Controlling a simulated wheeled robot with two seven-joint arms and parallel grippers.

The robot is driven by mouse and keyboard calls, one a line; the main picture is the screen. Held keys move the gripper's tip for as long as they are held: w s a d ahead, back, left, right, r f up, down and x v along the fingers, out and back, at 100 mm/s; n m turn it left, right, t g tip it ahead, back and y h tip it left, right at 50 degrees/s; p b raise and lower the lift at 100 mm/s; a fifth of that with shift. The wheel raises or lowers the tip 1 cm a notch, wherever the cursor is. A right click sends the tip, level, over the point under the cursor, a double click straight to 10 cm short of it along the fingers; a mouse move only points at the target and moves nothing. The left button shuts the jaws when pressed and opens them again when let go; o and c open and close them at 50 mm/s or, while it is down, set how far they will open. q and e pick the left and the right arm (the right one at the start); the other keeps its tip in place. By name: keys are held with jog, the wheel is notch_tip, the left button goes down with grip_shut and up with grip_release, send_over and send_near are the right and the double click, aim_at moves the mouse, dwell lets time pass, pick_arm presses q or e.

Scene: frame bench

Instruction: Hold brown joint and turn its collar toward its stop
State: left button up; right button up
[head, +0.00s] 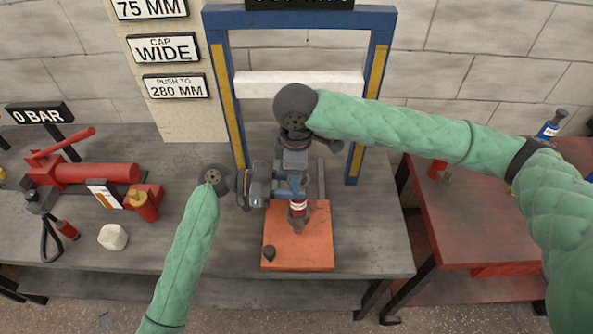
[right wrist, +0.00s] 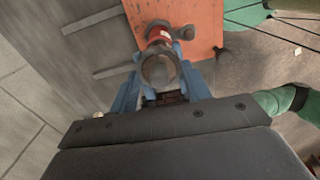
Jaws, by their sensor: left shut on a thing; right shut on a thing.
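The joint (head: 297,209) stands on the orange plate (head: 318,248), mostly hidden by my grippers in the head view. A red and white band shows on its body. In the right wrist view the joint (right wrist: 160,68) shows a round brownish-grey end, with the red band beyond it. My right gripper (right wrist: 162,82) has its blue fingers on both sides of this end and is shut on it from above. My left gripper (head: 288,190) reaches in from the left, shut on the joint at nearly the same place. The collar and its stop cannot be told apart clearly.
A blue frame (head: 384,90) with yellow strips and a white crossbar (head: 300,84) stands behind. A dark knob (head: 269,253) sits on the plate's front left corner. A red pump (head: 95,173) and a whitish lump (head: 112,237) lie left. A red table (head: 470,215) stands right.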

jog(key=n, duration=0.3)
jog(key=shift+s+n, duration=0.1)
jog(key=shift+n, duration=2)
jog(key=o, duration=1)
notch_tip(320, 180, up, 12)
